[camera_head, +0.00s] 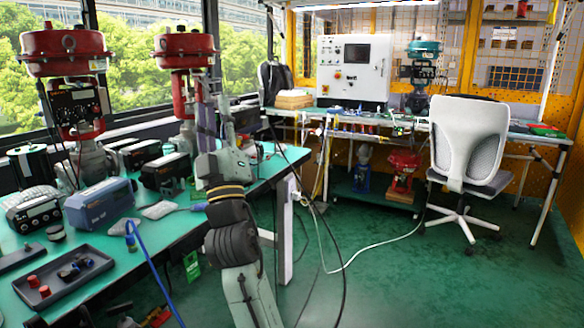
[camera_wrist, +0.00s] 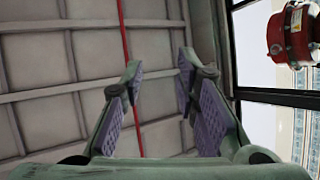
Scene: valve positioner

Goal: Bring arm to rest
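My arm (camera_head: 232,232) rises from the bottom middle of the head view, beside the right edge of the green-topped bench. Its upper end stands close in front of a red-topped valve (camera_head: 186,47) in that view; the gap between them cannot be judged. In the wrist view my gripper (camera_wrist: 159,64) points up at the ceiling. Its two fingers with purple pads are spread apart, and nothing is between them. A red valve part (camera_wrist: 292,34) shows at the upper right of the wrist view, to the right of the fingers.
The green-topped bench (camera_head: 118,243) carries another red valve (camera_head: 66,52), several instruments, and a dark tray (camera_head: 62,280). A blue cable (camera_head: 150,262) hangs over its edge. A white chair (camera_head: 462,145) stands by the rear workbench. Green floor (camera_head: 400,275) is open at right, with loose cables.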

